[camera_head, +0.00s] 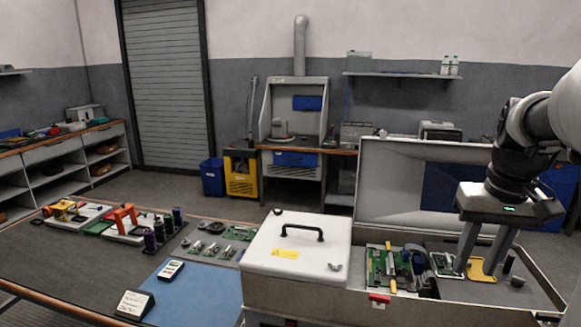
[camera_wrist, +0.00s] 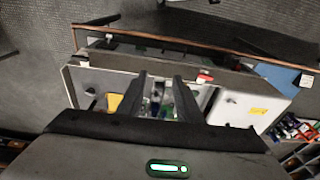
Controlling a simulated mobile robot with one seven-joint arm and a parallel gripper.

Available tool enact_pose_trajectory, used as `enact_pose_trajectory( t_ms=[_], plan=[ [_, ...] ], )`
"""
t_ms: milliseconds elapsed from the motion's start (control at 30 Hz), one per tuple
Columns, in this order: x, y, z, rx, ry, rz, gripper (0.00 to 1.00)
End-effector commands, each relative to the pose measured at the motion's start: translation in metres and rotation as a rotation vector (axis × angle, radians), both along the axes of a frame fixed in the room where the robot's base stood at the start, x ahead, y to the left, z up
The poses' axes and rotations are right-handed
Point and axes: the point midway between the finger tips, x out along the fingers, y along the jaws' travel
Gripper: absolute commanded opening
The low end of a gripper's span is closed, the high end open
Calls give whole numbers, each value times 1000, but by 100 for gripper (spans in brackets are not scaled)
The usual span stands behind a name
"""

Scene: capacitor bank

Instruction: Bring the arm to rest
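My arm reaches in from the right edge of the head view. My gripper (camera_head: 473,268) points down over the right part of the grey case. Its two fingers stand apart with nothing seen between them. In the wrist view my gripper (camera_wrist: 163,88) also shows two spread fingers above the case's open compartment. Beside the fingertips lies a yellow bracket-like piece (camera_head: 480,271); I cannot tell whether they touch it. A green circuit board (camera_head: 377,268) with a yellow strip sits left of the fingers in the compartment.
The case's white lid with a black handle (camera_head: 298,243) is left of the compartment. A raised panel (camera_head: 392,180) stands behind it, close to my arm. A blue mat (camera_head: 195,285), meter (camera_head: 170,270) and small parts lie on the left table.

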Motion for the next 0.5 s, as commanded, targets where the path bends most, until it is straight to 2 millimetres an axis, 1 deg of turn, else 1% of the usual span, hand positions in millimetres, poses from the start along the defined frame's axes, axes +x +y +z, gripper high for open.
enact_pose_trajectory(
  t_ms=[33,167,267,300,367,400,500],
  plan=[
    [-3,19,14,1,-25,20,32],
    [-13,61,30,2,-78,58,32],
    [-25,96,41,0,-124,92,32],
    [-32,111,46,-1,-144,108,32],
    [-44,133,52,-6,-177,135,32],
    [-53,148,55,-11,-201,156,32],
    [-77,180,58,-27,-261,201,32]
  ],
)
